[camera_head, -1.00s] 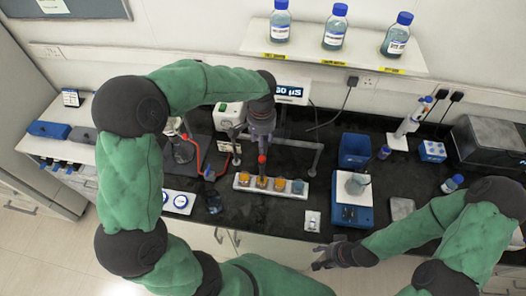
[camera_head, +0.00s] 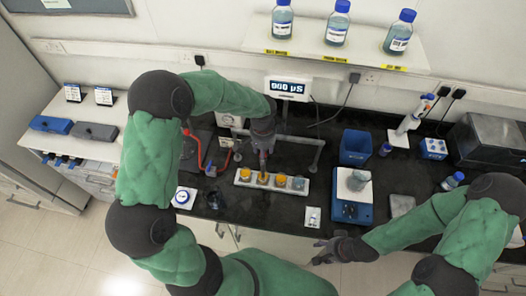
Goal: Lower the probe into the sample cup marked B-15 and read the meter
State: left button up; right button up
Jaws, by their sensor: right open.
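A white rack (camera_head: 271,187) stands on the black bench with a row of cups, three with orange contents and a grey-blue one (camera_head: 298,184) at the right end. Their markings are too small to read, so I cannot tell which is B-15. My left gripper (camera_head: 263,152) points down over the second cup from the left (camera_head: 262,179). A thin upright probe-like piece (camera_head: 263,167) shows directly below its fingers; the grip itself is unclear. The meter display (camera_head: 288,87) on the wall seems to read 000 µS. My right gripper (camera_head: 322,252) is open and empty at the bench's front edge.
A blue-and-white balance (camera_head: 352,211) with a beaker stands right of the rack, a blue bin (camera_head: 355,147) behind it. A grey pipe frame (camera_head: 318,150) stands behind the rack. Bottles line the shelf (camera_head: 330,62).

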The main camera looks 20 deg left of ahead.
pick_arm(q)
grip_shut()
notch_tip(320, 180, up, 6)
jog(key=shift+r+p, duration=0.2)
jog(key=shift+p, duration=0.85)
jog(key=shift+w, duration=0.2)
jog(key=shift+o, duration=0.4)
grip_release()
jog(key=shift+o, duration=0.8)
jog(key=shift+s, duration=0.2)
jog(key=shift+w, duration=0.1)
